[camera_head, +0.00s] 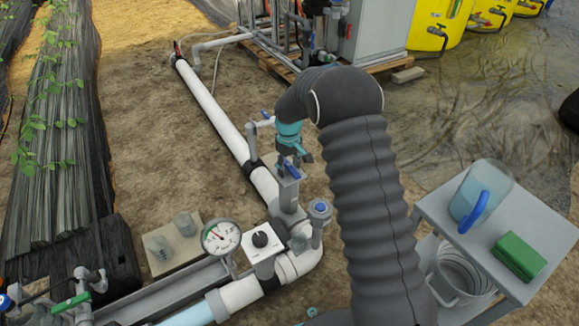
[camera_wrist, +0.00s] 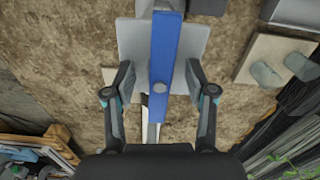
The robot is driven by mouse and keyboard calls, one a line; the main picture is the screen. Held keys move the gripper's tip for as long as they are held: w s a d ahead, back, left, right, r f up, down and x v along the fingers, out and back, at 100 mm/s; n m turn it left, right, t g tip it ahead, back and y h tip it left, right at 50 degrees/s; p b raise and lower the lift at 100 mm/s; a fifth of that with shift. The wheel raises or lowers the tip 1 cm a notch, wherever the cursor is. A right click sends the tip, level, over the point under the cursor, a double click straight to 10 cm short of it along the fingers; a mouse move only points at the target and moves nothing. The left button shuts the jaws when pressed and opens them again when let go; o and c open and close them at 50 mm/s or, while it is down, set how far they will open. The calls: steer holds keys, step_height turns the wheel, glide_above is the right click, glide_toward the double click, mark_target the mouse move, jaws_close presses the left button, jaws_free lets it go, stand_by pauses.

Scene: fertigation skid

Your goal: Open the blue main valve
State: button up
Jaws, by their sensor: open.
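The blue main valve handle (camera_head: 291,170) stands on the grey valve body on the white pipe, just below my gripper (camera_head: 296,153) in the head view. In the wrist view the handle (camera_wrist: 165,50) is a long flat blue bar with a round pin, running up and down the picture. My gripper (camera_wrist: 160,72) is open, with one finger on each side of the bar. Gaps show between the bar and both fingers. In the head view my gripper and arm hide part of the handle.
A pressure gauge (camera_head: 221,237) and a black selector knob (camera_head: 260,239) stand close by on the left. A small blue-capped fitting (camera_head: 319,207) is right of the valve. A grey cart (camera_head: 535,235) holds a jug (camera_head: 481,190) and a green block (camera_head: 519,257).

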step_height(320, 180, up, 10)
steer(key=p, duration=0.5)
steer(key=shift+f, duration=0.1)
